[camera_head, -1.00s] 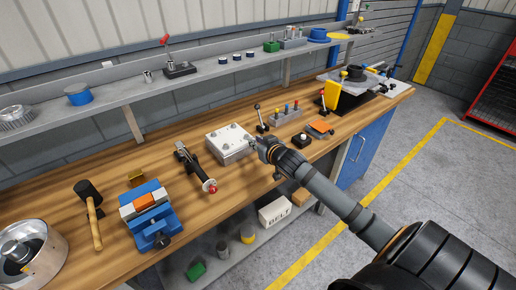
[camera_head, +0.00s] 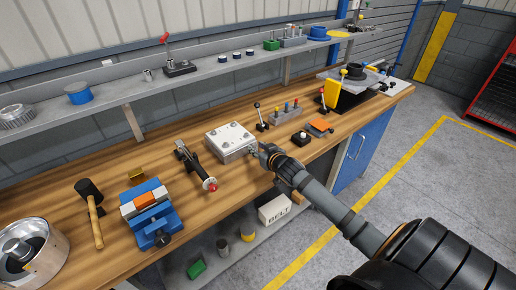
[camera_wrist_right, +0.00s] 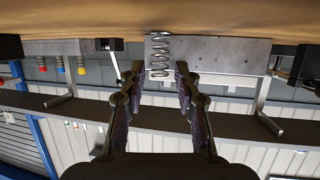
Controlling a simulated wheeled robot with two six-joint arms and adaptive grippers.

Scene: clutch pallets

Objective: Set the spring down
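The spring (camera_wrist_right: 158,55) is a grey metal coil. In the right wrist view, which shows the bench upside down, it stands upright with its base at the wooden bench top (camera_wrist_right: 240,22), in front of a grey metal block (camera_wrist_right: 215,52). My right gripper (camera_wrist_right: 158,77) has its two dark fingers apart, one on each side of the spring's free end, with small gaps visible. In the head view my right gripper (camera_head: 264,149) is at the right side of the metal block (camera_head: 231,139); the spring is too small to make out clearly there. My left gripper is not in view.
A clamp tool (camera_head: 195,168) and a blue vise (camera_head: 150,215) lie to the left. A shelf (camera_head: 120,97) runs along the wall.

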